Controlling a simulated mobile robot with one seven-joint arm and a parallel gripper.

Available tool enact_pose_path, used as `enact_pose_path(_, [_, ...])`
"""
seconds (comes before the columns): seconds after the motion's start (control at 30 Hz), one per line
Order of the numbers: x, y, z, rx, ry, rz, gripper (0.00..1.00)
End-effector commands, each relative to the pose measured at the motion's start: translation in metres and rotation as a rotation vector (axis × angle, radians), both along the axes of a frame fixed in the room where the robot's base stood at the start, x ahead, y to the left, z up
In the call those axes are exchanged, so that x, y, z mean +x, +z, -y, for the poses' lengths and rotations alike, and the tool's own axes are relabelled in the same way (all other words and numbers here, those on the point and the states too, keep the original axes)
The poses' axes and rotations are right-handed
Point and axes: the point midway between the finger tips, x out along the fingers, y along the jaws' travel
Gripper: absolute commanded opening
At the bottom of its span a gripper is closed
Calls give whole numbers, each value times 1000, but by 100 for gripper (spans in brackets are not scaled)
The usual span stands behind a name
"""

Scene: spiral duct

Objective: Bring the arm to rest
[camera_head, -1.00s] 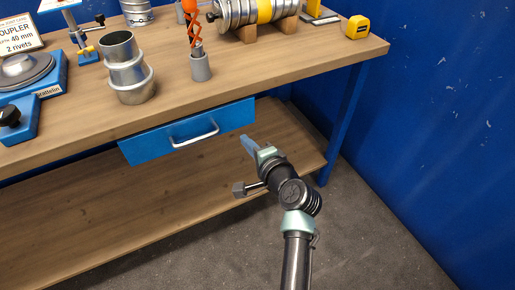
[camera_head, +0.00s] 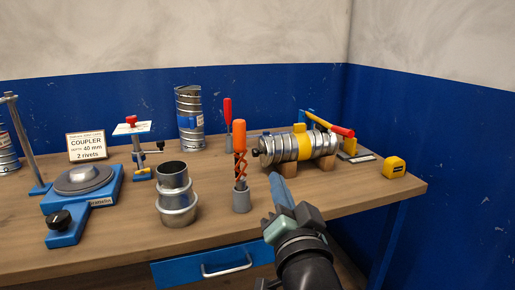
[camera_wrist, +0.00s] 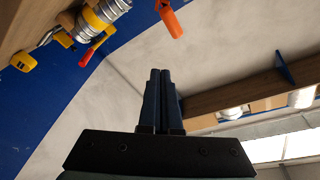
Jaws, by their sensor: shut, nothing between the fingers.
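My gripper (camera_head: 276,188) is at the front edge of the workbench in the head view, in front of the duct assembly on its wooden blocks. Its blue fingers point up and away from me. In the wrist view my gripper (camera_wrist: 160,75) shows its two fingers side by side and closed, with nothing between them. The workbench (camera_head: 330,205) spreads out behind and to the left of it. I cannot tell whether the fingers touch the bench edge.
A spiral duct with a yellow band (camera_head: 299,147) lies on blocks. An orange-handled tool (camera_head: 240,140) stands in a grey holder. A metal coupler (camera_head: 174,195), a blue turntable (camera_head: 85,190) and a yellow tape measure (camera_head: 394,167) are on the bench. The blue drawer (camera_head: 180,270) looks closed.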

Motion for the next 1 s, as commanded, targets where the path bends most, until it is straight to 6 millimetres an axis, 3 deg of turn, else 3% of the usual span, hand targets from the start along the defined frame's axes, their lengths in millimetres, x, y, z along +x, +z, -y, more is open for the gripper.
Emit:
enact_pose_path(0.03, [-13,42,-9,-89,-26,99,0])
enact_pose_path(0.2, [-75,156,-27,-341,-170,394,0])
enact_pose_path(0.27, [-104,191,-32,-414,-235,498,0])
enact_pose_path(0.4, [-186,260,-39,-547,-416,727,0])
enact_pose_path(0.43, [-192,279,-39,-560,-435,739,0])
enact_pose_path(0.5, [-184,308,-37,-558,-425,720,0])
enact_pose_path(0.7, [-183,369,-37,-554,-421,717,0])
enact_pose_path(0.83, [-183,399,-38,-554,-419,716,0])
enact_pose_path(1.0, [-182,419,-38,-553,-419,715,0])
